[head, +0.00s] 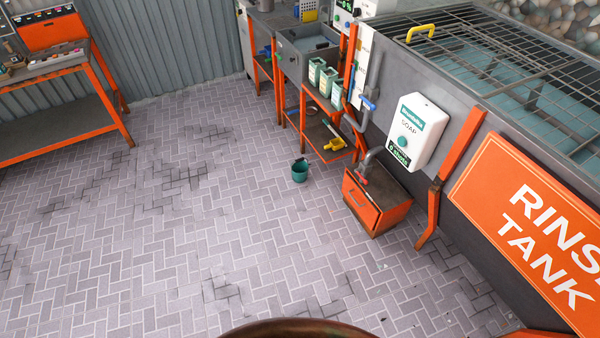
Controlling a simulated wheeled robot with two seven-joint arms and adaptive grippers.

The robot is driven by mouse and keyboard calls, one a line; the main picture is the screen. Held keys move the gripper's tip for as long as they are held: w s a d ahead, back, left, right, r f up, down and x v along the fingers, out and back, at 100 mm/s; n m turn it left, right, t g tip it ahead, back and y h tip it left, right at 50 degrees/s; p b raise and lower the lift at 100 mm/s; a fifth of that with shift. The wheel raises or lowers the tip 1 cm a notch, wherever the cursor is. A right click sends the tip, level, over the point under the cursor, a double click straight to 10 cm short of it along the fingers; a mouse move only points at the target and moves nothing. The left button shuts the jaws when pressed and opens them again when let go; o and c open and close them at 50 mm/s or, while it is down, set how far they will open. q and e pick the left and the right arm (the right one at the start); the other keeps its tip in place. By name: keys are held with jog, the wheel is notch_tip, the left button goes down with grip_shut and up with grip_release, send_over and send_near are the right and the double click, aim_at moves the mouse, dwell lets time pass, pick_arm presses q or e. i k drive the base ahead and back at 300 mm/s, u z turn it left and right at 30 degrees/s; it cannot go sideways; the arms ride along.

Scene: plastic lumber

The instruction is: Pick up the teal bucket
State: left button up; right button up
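A small teal bucket (299,173) stands upright on the brick-patterned floor, right of the middle of the head view. It has a dark handle at its rim. It stands apart from the orange-framed shelf and the orange drawer box to its right. Neither of my grippers is in view, and nothing touches the bucket.
An orange drawer box (376,203) and a low shelf with a yellow tool (334,144) stand right of the bucket. A rinse tank (500,70) and soap dispenser (417,131) line the right side. An orange workbench (60,80) stands far left. The floor (150,220) is open.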

aim_at(299, 168)
jog(key=u, duration=0.7)
jog(key=i, duration=3.15)
jog(key=z, duration=0.4)
